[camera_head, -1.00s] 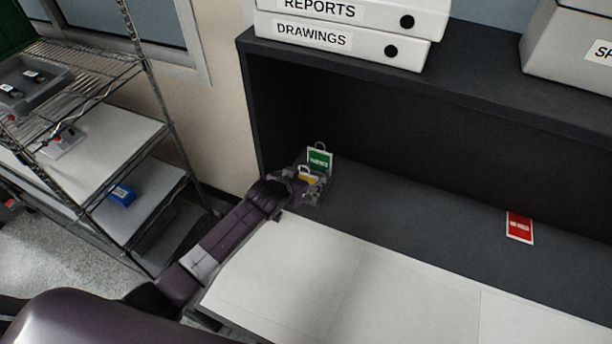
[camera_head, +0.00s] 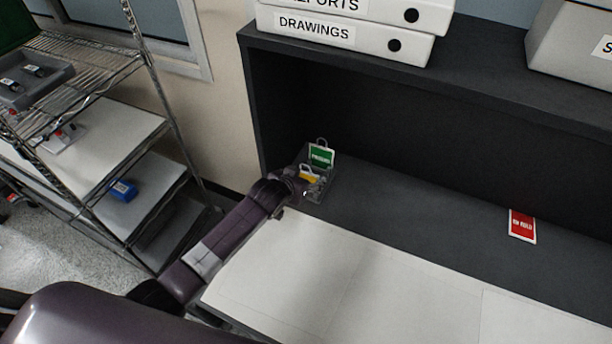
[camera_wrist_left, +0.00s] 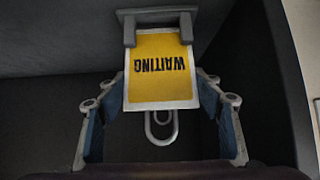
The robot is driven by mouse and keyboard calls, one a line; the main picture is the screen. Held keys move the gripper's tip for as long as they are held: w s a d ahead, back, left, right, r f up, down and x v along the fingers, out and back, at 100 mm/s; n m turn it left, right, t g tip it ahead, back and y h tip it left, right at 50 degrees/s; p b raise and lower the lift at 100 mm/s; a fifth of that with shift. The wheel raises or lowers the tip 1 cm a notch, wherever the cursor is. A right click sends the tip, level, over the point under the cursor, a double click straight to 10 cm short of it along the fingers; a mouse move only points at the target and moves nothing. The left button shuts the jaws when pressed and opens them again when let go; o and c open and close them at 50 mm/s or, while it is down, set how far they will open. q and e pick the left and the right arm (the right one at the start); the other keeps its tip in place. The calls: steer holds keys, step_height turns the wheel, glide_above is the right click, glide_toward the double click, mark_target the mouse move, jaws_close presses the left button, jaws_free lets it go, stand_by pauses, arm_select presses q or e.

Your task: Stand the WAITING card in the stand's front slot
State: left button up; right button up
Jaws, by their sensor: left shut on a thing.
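The yellow WAITING card (camera_head: 308,178) has a white border and a wire loop on top. In the left wrist view the card (camera_wrist_left: 160,70) appears upside down, its loop toward me. My left gripper (camera_wrist_left: 165,88) is shut on it, one finger at each side edge. I cannot tell how deep the card sits. My right gripper is out of view.
A red card (camera_head: 522,225) lies on the dark surface (camera_head: 420,210) to the right. A white sheet (camera_head: 340,280) covers the front. The dark cabinet wall is close behind and left of the stand. A wire rack (camera_head: 150,110) stands at left.

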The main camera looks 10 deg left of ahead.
arm_select(q)
steer(key=o, duration=1.1)
steer(key=shift+c, duration=0.9)
steer(key=shift+r+p, duration=3.5)
steer(key=shift+p, duration=0.1)
